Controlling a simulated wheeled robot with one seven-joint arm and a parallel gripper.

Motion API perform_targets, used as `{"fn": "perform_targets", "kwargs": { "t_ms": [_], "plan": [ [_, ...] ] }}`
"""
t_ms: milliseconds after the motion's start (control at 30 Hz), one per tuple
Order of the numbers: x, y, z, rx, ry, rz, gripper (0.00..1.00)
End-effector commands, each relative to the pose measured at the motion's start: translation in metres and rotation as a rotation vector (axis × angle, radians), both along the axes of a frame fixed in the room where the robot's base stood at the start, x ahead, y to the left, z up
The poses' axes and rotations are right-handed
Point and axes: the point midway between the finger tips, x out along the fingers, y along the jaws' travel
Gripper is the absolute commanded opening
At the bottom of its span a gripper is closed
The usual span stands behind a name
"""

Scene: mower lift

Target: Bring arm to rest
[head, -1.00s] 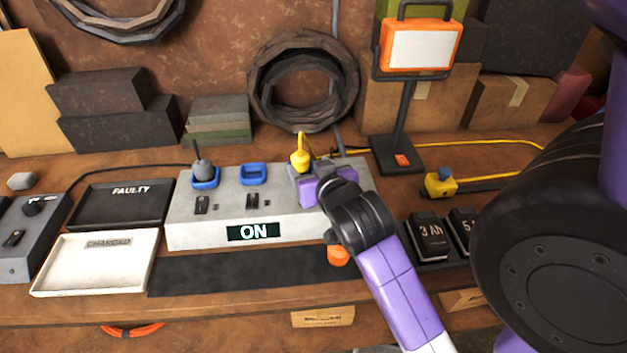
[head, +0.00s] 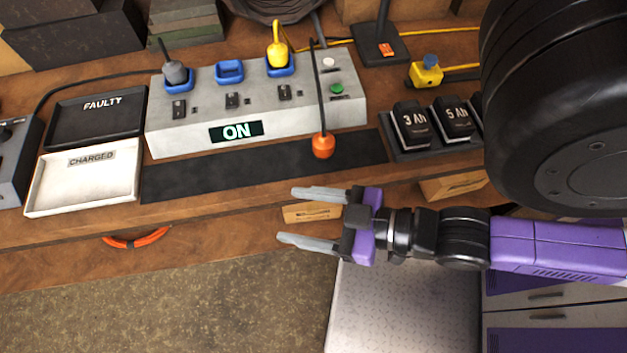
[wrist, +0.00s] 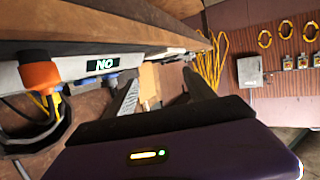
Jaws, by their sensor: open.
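My arm stretches in from the right in the head view, with my gripper (head: 300,216) in front of the bench's front edge. Its two grey fingers point left and stand apart, with nothing between them. In the wrist view the open fingers (wrist: 155,98) also show empty. The grey power box (head: 260,110) on the bench reads ON. A yellow plug (head: 278,55) and a grey plug (head: 175,72) sit in its two outer blue sockets; the middle blue socket (head: 229,70) is empty.
A black FAULTY tray (head: 97,117) and a white CHARGED tray (head: 82,177) lie left, both empty. Battery packs (head: 412,124) stand at the right, beside a yellow block with a blue knob (head: 427,71). A metal plate (head: 400,310) lies below my gripper. Open floor (head: 180,305) is at lower left.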

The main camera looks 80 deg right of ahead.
Motion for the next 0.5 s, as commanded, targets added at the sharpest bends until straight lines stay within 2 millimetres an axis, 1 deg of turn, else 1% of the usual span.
{"fn": "perform_targets", "kwargs": {
  "t_ms": [33,100,167,500],
  "plan": [
    [-0.01,0.005,0.002,0.003,0.001,0.023,0.63],
    [-0.018,0.009,0.005,0.005,-0.007,0.043,0.63],
    [-0.021,0.011,0.008,0.005,-0.012,0.052,0.63],
    [-0.023,0.012,0.009,0.005,-0.016,0.055,0.63]
  ]
}}
